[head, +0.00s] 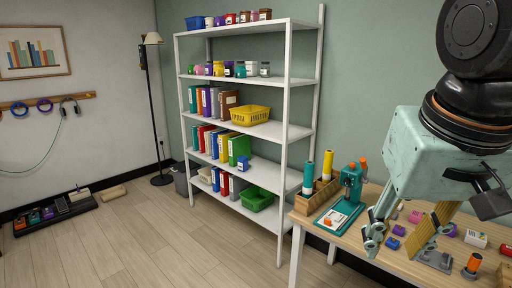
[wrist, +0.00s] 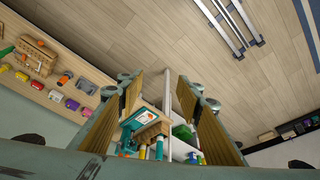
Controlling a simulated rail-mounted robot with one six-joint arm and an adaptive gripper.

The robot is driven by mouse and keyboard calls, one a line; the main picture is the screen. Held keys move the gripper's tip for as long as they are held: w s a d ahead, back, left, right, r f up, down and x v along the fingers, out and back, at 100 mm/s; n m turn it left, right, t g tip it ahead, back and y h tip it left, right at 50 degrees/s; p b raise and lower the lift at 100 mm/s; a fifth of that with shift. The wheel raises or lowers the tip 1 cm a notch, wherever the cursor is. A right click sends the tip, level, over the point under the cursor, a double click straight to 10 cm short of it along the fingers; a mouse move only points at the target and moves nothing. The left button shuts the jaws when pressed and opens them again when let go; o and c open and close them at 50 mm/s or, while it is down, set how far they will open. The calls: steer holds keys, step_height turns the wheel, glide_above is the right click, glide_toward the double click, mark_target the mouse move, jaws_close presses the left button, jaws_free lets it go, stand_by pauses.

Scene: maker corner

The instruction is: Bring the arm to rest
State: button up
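My gripper (head: 404,246) hangs at the right of the head view, in front of and above the wooden workbench (head: 345,240). Its two fingers stand wide apart with nothing between them. In the wrist view my gripper (wrist: 158,92) also shows its tan-padded fingers spread, with open space between them. Part of the bench top is hidden behind the fingers and the pale green gripper body.
The bench holds a teal press (head: 351,182), a wooden holder (head: 316,196) with bottles, and several small coloured blocks. A white shelf (head: 288,130) with binders and baskets stands behind. The wooden floor (head: 130,235) at left is mostly clear.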

steer(key=s+a+f+n, duration=0.1)
steer(key=s+a+f, duration=0.1)
steer(key=s, duration=0.8)
steer(key=shift+n+y, duration=0.3)
steer(key=shift+y, duration=0.1)
